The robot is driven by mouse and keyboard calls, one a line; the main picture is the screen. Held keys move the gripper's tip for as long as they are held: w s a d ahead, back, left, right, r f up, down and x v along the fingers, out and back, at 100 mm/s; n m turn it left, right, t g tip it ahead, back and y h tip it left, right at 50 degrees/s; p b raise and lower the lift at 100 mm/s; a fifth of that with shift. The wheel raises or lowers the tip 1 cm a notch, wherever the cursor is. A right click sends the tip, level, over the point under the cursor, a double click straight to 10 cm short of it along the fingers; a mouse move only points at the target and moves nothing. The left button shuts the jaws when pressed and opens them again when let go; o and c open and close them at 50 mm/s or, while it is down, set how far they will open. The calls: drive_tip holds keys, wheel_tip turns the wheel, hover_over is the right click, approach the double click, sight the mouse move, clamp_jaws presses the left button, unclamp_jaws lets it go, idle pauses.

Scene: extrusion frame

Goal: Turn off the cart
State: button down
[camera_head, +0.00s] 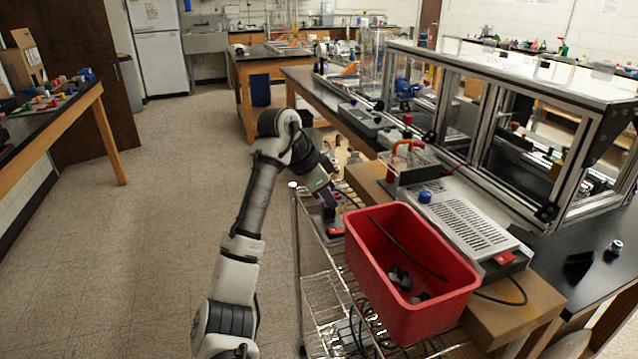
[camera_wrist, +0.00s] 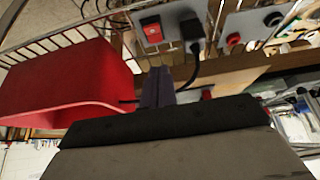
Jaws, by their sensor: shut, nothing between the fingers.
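The wire cart (camera_head: 297,240) stands at the middle of the head view. A grey box with a red rocker switch (camera_head: 336,231) sits on its top shelf, beside the red bin. In the wrist view the red switch (camera_wrist: 153,30) is on the grey plate (camera_wrist: 141,18), with a black plug (camera_wrist: 192,32) and cord to its right. My gripper (camera_head: 329,212) is shut and empty, just above the box in the head view. Its purple-grey fingers (camera_wrist: 157,88) show in the wrist view, apart in the picture from the switch. I cannot tell the switch position.
The red bin (camera_head: 372,282) holds a few dark parts and stands right of my gripper. Another grey box with a red button (camera_wrist: 233,40) and black knob (camera_wrist: 273,18) shows in the wrist view. A bench with an aluminium-framed enclosure (camera_head: 480,130) is at right. Floor at left is clear.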

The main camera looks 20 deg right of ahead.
sight(337, 229)
wheel_tip(337, 229, down, 6)
drive_tip(key=shift+d+f+p, duration=0.1)
drive_tip(key=shift+f+p, duration=0.05)
drive_tip(key=shift+p, duration=0.55)
